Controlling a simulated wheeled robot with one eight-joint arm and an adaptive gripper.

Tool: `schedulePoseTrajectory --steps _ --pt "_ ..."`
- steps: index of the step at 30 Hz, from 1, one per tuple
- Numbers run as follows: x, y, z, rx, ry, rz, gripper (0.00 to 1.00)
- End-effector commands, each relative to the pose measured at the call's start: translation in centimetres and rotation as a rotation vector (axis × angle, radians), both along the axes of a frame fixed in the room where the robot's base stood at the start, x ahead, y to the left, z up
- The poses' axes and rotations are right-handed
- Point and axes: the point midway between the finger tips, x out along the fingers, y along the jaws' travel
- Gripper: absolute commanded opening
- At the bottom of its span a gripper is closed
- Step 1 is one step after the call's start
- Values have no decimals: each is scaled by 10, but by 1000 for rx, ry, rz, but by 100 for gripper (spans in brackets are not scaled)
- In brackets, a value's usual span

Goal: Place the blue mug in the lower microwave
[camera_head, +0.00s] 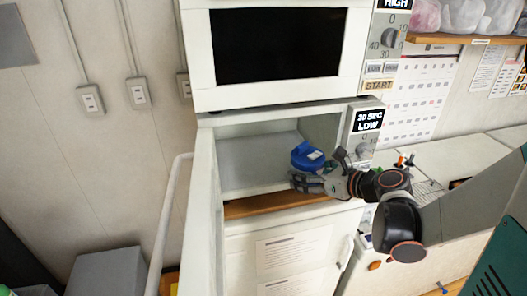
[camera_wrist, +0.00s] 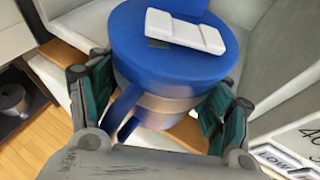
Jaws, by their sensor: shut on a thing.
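The blue mug (camera_head: 307,156) has a blue lid with a white piece on top. My gripper (camera_head: 312,181) is shut on it at the mouth of the lower microwave (camera_head: 252,136). In the wrist view the mug (camera_wrist: 170,52) sits between the two fingers of my gripper (camera_wrist: 158,112), with its blue handle toward the palm. The lower microwave's door is swung wide open to the left, and its cavity looks empty apart from the mug at the opening. I cannot tell whether the mug touches the cavity floor.
The upper microwave (camera_head: 204,100) is closed, right above the lower one. The open door (camera_head: 203,215) stands on the left. The control panel (camera_head: 365,128) borders the opening on the right, close to my arm. A wooden shelf edge (camera_head: 272,203) runs below the opening.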

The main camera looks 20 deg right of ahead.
Motion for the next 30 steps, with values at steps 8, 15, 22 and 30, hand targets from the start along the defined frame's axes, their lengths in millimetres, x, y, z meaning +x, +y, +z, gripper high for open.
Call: schedulePoseTrajectory --steps 8,15,22,30 --pt "55 28 1 1 -1 6 30" --pt "100 49 1 1 -1 4 30" --pt "119 57 0 1 -1 1 30" --pt "143 69 1 1 -1 3 30"
